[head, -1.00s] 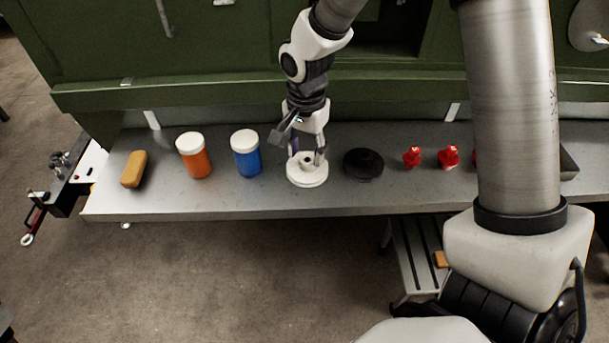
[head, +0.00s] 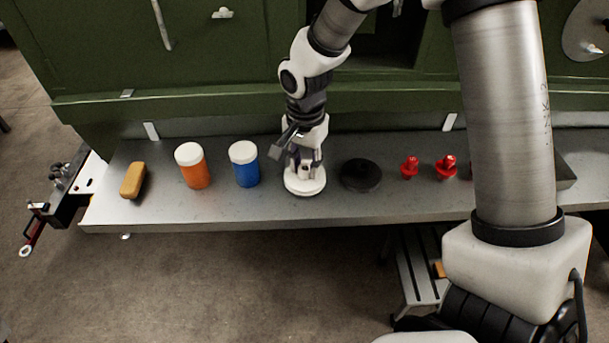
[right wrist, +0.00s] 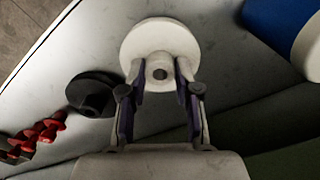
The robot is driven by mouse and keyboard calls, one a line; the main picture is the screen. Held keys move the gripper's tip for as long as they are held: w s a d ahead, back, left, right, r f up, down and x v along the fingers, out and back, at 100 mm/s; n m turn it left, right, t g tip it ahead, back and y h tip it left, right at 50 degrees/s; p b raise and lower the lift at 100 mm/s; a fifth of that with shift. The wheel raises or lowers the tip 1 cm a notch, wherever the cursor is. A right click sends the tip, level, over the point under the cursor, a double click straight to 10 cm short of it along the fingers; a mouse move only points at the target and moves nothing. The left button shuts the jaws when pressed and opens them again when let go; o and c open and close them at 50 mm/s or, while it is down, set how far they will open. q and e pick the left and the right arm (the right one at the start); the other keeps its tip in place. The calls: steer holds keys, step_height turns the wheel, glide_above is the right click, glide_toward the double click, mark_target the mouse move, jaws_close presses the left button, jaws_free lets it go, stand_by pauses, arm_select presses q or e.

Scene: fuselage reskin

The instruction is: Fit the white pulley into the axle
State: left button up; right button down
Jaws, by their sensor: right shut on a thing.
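The white pulley (head: 305,184) is a flat round disc with a raised, bored hub, at the middle of the grey shelf. My right gripper (head: 304,164) reaches down over it and is shut on its hub. The right wrist view shows the two fingers (right wrist: 160,82) on either side of the hub, with the pulley (right wrist: 160,40) beyond them. I cannot tell whether the pulley still touches the shelf. A grey disc (head: 582,25) with a small pin is on the green machine at the upper right; I cannot tell if it is the axle. My left gripper is out of view.
On the shelf (head: 250,210), a black pulley-like part (head: 361,175) lies close right of the white pulley. Red parts (head: 446,167) stand farther right. A blue jar (head: 244,165), an orange jar (head: 193,168) and a yellow block (head: 133,180) stand left. The green machine (head: 230,60) rises behind.

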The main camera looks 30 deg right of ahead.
steer(key=shift+r+p, duration=1.55)
steer(key=shift+r, duration=0.2)
steer(key=shift+r, duration=0.1)
step_height(320, 180, up, 3)
steer(key=p, duration=0.2)
steer(key=shift+p, duration=0.35)
